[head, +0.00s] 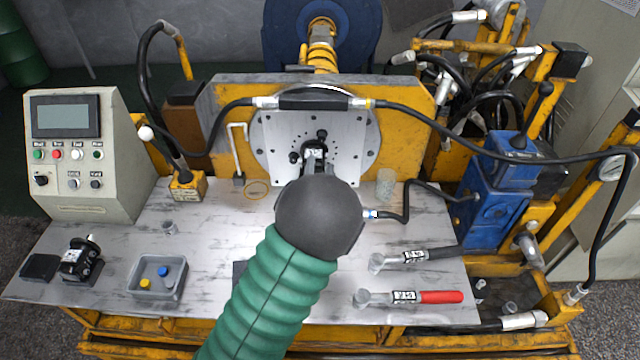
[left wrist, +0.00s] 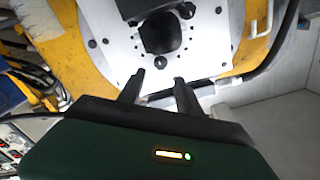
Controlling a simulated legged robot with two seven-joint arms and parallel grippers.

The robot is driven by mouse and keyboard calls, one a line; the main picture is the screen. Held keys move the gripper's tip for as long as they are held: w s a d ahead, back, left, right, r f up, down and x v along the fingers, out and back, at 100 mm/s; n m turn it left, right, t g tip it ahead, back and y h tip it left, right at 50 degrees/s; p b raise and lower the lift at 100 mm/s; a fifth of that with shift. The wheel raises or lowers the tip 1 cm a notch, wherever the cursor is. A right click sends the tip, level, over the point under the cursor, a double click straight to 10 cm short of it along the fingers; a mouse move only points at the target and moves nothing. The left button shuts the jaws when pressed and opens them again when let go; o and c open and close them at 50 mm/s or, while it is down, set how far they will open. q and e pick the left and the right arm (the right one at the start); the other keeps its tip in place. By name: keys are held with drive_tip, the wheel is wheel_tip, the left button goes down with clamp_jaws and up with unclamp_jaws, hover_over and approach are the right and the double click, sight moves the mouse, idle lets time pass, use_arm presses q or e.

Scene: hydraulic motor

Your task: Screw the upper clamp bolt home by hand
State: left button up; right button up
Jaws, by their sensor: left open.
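Another dark knob (head: 295,157) sits lower left. My left gripper (head: 316,162) is in front of the plate, mostly hidden by my dark wrist. In the left wrist view, the plate (left wrist: 112,50) shows a dark round opening (left wrist: 160,32). My left gripper (left wrist: 158,82) is open there, its two fingers apart, pointing at the plate near a small dark part below the opening. Which knob is the upper clamp bolt is unclear. My right gripper is not in view.
A control box (head: 85,155) stands at the left. A grey tray (head: 158,278) with blue and yellow caps is front left. Two hose-ended tools, one with a red grip (head: 440,297), lie front right. A black hose (head: 430,116) crosses above the plate. A blue pump unit (head: 495,190) stands right.

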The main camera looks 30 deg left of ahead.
use_arm(q)
drive_tip(key=v, duration=0.7)
drive_tip(key=shift+d, duration=0.15)
drive_tip(key=shift+s, duration=0.1)
drive_tip(key=s+d+f+n+g+h+p, duration=0.1)
drive_tip(key=s+d+f+g+h+p, duration=0.1)
drive_tip(key=d+g+h+p, duration=0.45)
drive_tip(key=s+d+r+g+h+p, duration=0.1)
drive_tip(key=s+d+g+p, duration=0.1)
drive_tip(key=s, duration=0.6)
drive_tip(key=s+d+r+m+g+h+p, duration=0.1)
drive_tip(key=s+d+g+p, duration=0.1)
drive_tip(key=s+d+g, duration=0.2)
drive_tip(key=s, duration=0.3)
drive_tip(key=shift+s+d+h+p, duration=0.2)
drive_tip(key=shift+s+h+p, duration=0.1)
drive_tip(key=shift+s+h, duration=0.1)
drive_tip(key=shift+r, duration=0.15)
